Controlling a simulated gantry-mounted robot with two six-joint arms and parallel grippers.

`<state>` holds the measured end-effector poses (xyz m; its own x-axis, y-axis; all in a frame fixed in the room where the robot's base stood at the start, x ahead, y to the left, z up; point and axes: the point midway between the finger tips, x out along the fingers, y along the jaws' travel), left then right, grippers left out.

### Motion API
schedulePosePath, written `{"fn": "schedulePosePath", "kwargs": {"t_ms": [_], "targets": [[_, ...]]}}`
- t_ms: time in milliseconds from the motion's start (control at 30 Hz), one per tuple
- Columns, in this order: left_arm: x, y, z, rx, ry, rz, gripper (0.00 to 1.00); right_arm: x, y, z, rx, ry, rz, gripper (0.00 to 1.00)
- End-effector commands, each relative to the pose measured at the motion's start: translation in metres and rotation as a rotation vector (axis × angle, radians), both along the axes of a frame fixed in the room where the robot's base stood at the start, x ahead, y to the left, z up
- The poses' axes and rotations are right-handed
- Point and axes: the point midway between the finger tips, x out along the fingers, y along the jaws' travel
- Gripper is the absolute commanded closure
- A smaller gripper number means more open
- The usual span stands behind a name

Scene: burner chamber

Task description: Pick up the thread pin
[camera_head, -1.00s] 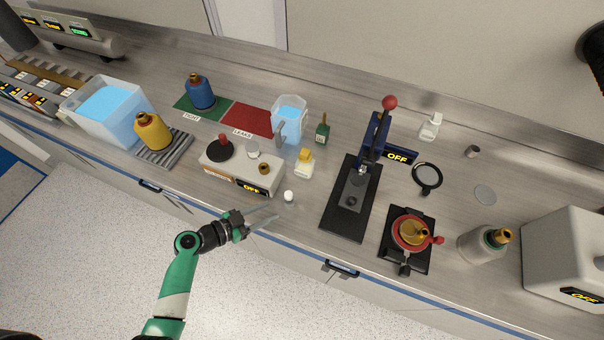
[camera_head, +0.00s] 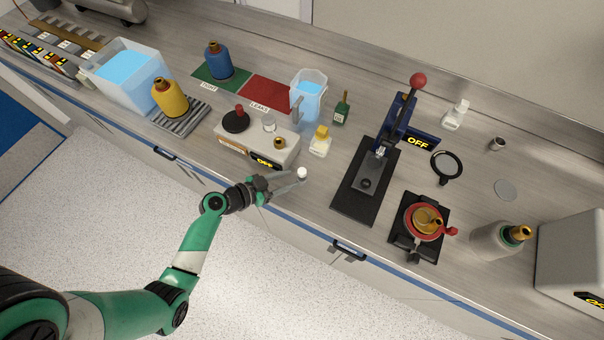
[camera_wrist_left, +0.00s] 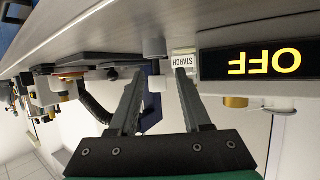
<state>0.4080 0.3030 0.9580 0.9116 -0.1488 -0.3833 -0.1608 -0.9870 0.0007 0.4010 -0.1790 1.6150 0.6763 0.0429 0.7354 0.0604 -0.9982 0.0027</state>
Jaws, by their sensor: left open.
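A small white-topped piece, which I take to be the thread pin (camera_head: 302,173), stands near the front edge of the bench. In the left wrist view it appears upside down as a short grey and white cylinder (camera_wrist_left: 155,48). My left gripper (camera_head: 298,181) is open, its fingers pointing at the pin from the front edge. In the left wrist view the pin shows in the gap between the two fingertips (camera_wrist_left: 159,76). I cannot tell whether either finger touches it. My right gripper is not in view.
Behind the pin are a device with an OFF display (camera_head: 255,146) and a yellow-capped bottle (camera_head: 319,146). To the right stand a lever press (camera_head: 350,206) on a black base and a red-rimmed burner (camera_head: 421,223).

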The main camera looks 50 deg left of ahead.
Motion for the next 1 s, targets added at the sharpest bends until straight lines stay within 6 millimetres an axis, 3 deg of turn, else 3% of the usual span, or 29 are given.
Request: {"fn": "schedulePosePath", "kwargs": {"t_ms": [333,600,867,1000], "targets": [[0.043,-0.013,-0.012,0.0,-0.001,-0.002,0.52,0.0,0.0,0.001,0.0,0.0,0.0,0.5],[0.049,-0.014,-0.014,0.0,-0.001,0.001,0.52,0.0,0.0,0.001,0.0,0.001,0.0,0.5],[0.048,-0.014,-0.014,0.0,-0.001,0.001,0.97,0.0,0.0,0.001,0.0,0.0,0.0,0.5],[0.048,-0.014,-0.014,0.0,0.0,0.001,1.0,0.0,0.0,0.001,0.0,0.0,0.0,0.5]]}}
